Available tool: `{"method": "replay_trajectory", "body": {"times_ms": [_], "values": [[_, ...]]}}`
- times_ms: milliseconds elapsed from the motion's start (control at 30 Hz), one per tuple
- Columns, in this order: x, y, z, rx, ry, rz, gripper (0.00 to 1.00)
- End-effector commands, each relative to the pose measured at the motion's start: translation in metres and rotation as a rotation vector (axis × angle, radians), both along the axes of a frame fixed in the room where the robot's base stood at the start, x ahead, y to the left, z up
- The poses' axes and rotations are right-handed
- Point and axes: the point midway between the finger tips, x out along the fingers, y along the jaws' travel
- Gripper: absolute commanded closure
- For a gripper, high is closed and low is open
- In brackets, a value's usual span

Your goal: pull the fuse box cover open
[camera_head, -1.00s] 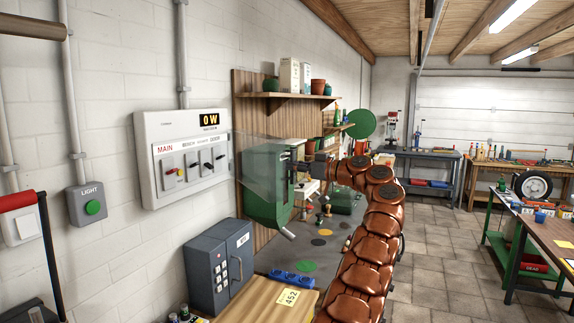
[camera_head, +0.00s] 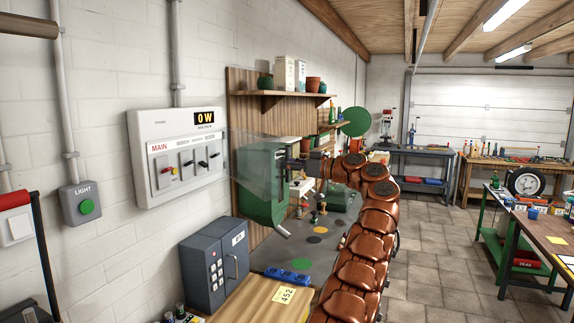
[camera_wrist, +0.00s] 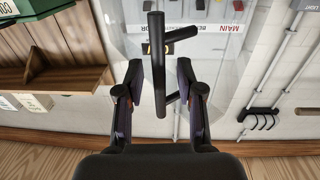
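The fuse box (camera_head: 143,153) is a pale panel on the left wall with a "0 W" display and a row of switches. Its clear cover (camera_head: 247,150) stands swung out from the box's right edge. In the wrist view, the cover's black handle (camera_wrist: 157,60) runs between the two fingers of my gripper (camera_wrist: 159,80). The fingers are apart, with a visible gap on each side of the handle. In the head view my gripper (camera_head: 294,164) is at the cover's outer edge, and its fingers are too small to make out there.
A green machine (camera_head: 263,190) stands behind the cover. A wooden shelf (camera_head: 250,94) is above. The tiled floor (camera_head: 428,255) to the right is clear.

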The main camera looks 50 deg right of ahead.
Motion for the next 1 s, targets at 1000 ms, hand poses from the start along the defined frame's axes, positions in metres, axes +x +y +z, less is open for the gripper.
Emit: {"method": "replay_trajectory", "body": {"times_ms": [1000], "values": [[-0.109,-0.020,-0.001,0.001,0.001,-0.001,0.63]]}}
